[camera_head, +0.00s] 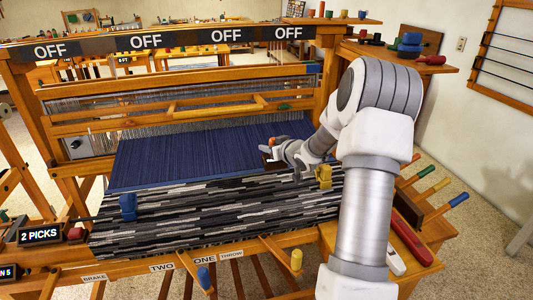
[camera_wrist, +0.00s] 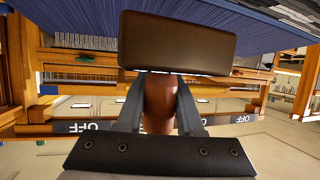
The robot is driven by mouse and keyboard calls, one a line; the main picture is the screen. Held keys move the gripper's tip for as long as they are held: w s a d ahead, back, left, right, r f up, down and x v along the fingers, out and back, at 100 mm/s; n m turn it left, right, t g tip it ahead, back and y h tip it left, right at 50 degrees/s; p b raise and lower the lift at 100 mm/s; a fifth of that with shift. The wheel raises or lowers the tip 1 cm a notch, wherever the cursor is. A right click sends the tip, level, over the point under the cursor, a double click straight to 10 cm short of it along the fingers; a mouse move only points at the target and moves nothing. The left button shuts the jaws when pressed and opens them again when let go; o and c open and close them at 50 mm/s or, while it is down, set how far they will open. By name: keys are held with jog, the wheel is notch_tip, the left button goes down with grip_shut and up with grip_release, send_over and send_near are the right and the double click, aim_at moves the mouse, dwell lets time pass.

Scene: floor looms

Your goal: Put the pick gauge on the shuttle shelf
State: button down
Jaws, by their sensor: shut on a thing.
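My gripper (camera_wrist: 159,100) is shut on a reddish-brown handle (camera_wrist: 160,112) with a dark brown block (camera_wrist: 178,42) at its end, seemingly the pick gauge. In the head view my gripper (camera_head: 275,150) holds it over the blue warp (camera_head: 190,155), near the edge of the grey striped cloth (camera_head: 215,210); whether it touches is unclear. A wooden shelf (camera_head: 433,65) at upper right carries blue and red pieces. A side bench (camera_head: 437,238) at right holds a long red, shuttle-like piece (camera_head: 410,238). I cannot tell which one is the shuttle shelf.
The loom's top beam (camera_head: 180,41) bears OFF signs and spans the back. A blue clip (camera_head: 128,206) and a yellow clip (camera_head: 323,176) sit on the cloth. Colored handles (camera_head: 434,187) stick up at right. Treadle pegs stand along the front.

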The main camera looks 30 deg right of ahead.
jog(key=s+d+f+m+g+h+b, duration=0.1)
jog(key=s+d+m+g+h+b, duration=0.2)
jog(key=s+d+m+h+b, duration=0.55)
jog(key=s+d+f+m+g+h+b, duration=0.15)
jog(key=s+d, duration=0.45)
jog(key=s, duration=0.8)
jog(key=s+f+m+g+h+b, duration=0.25)
jog(key=s+m+g, duration=0.2)
jog(key=s, duration=0.75)
jog(key=s+f+m+g+h+b, duration=0.1)
jog(key=s+f+m+g+b, duration=0.3)
jog(key=s, duration=0.7)
jog(key=shift+n+g, duration=0.25)
jog(key=shift+g, duration=0.15)
jog(key=w+f, duration=0.2)
jog(key=w, duration=0.1)
jog(key=w+f+p, duration=0.1)
jog(key=w, duration=0.3)
jog(key=w+a+f, duration=0.1)
jog(key=w+f, duration=0.1)
jog(key=w, duration=0.2)
jog(key=shift+w+f+p, duration=0.2)
jog(key=shift+f+p, duration=0.1)
jog(key=shift+p, duration=0.05)
jog(key=shift+f+b, duration=0.95)
jog(key=shift+f, duration=1.05)
